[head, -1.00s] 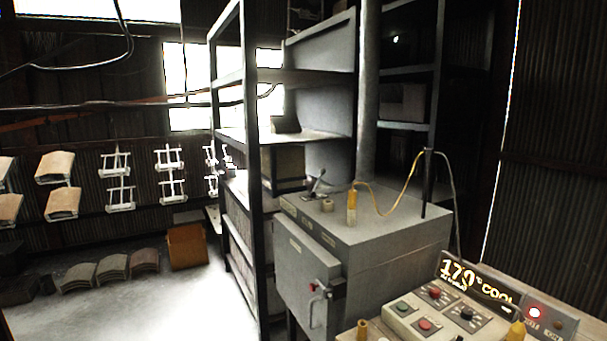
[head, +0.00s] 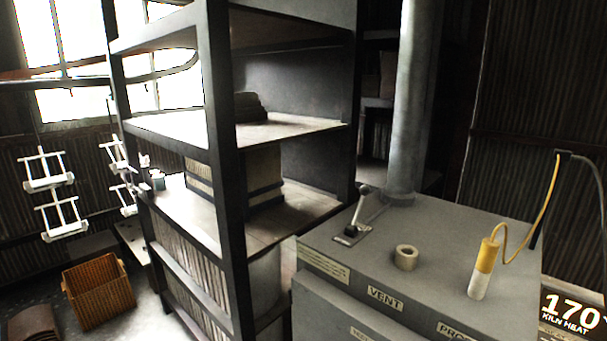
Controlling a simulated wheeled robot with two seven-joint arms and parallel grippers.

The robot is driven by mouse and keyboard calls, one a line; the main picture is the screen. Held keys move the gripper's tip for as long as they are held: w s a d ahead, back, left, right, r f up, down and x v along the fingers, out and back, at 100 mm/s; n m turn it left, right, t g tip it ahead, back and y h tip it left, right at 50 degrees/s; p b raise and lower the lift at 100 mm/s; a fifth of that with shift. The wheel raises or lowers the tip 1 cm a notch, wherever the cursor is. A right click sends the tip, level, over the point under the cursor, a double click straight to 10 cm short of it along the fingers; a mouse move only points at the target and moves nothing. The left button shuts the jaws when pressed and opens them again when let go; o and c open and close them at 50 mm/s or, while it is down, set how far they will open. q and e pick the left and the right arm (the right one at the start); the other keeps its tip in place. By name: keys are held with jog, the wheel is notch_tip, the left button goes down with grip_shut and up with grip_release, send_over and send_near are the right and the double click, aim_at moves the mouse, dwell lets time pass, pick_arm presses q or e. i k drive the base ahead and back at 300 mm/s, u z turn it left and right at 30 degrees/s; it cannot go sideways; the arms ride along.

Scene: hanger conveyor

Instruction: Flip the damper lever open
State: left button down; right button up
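The damper lever (head: 357,215) stands on the left part of the grey kiln's top (head: 440,228), just left of the flue pipe (head: 413,110). It is a short metallic arm with a pale knob, rising from a dark base plate and tilted up toward the right. A ring-shaped vent piece (head: 406,257) sits right of the lever, behind the VENT label (head: 384,299). A yellow and white probe (head: 484,268) with a yellow cable stands farther right. Neither of my grippers shows in the head view.
A dark metal shelf rack (head: 228,170) stands close to the kiln's left side. A lit display (head: 572,312) reads 170 KILN HEAT at the lower right. Open floor lies between crate and rack.

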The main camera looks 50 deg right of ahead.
aim_at(351, 230)
jog(key=i, duration=3.1)
jog(key=z, duration=5.45)
